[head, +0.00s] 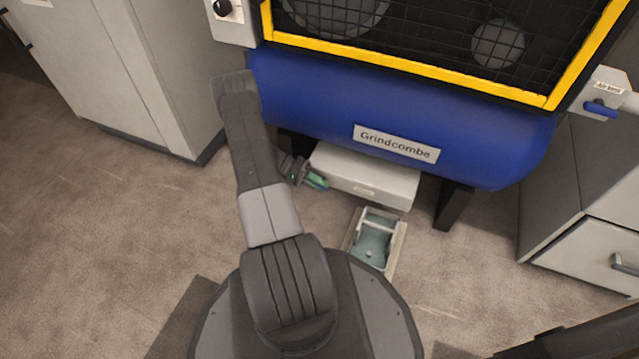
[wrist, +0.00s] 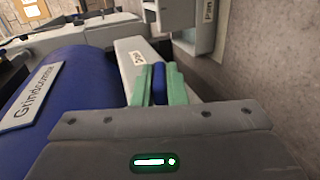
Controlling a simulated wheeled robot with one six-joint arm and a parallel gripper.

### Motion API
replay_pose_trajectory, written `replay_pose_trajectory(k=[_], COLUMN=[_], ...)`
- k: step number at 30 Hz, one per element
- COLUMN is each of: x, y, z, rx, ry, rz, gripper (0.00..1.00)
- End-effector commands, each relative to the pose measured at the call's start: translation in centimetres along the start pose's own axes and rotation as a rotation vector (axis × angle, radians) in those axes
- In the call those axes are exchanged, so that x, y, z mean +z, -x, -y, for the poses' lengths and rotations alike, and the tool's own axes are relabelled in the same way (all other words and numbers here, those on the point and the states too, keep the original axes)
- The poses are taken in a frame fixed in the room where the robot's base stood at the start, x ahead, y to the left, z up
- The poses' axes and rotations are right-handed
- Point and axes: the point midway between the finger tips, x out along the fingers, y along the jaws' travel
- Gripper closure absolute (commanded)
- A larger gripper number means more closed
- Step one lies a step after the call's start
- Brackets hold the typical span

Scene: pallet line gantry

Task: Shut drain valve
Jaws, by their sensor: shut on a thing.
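My gripper (head: 316,181) is low under the left part of the blue tank, beside the left end of a pale grey box (head: 365,176). In the wrist view, its green fingers are shut on a blue lever (wrist: 159,85), one finger on each side. The lever stands out in front of the pale box (wrist: 132,48), which bears a small label (wrist: 138,57) too small to read surely. How far the lever is turned cannot be told.
The blue tank (head: 400,125), marked Grindcombe, hangs over the box. A tray with a pedal (head: 369,247) lies on the floor in front. Another blue lever (head: 600,108), labelled Air vent, is at the right. Grey cabinets (head: 135,75) stand left; floor at left is clear.

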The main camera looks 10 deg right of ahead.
Motion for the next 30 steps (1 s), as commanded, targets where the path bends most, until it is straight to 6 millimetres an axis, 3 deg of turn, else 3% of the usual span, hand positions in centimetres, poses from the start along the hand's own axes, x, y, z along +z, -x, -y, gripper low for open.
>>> replay_pose_trajectory(k=[15, 30], x=[-0.08, -0.13], y=[-0.01, 0.02], z=[0.3, 0.24], rx=[0.304, 0.349], ry=[-0.002, -0.001], rz=[-0.003, -0.004], gripper=[1.0, 1.0])
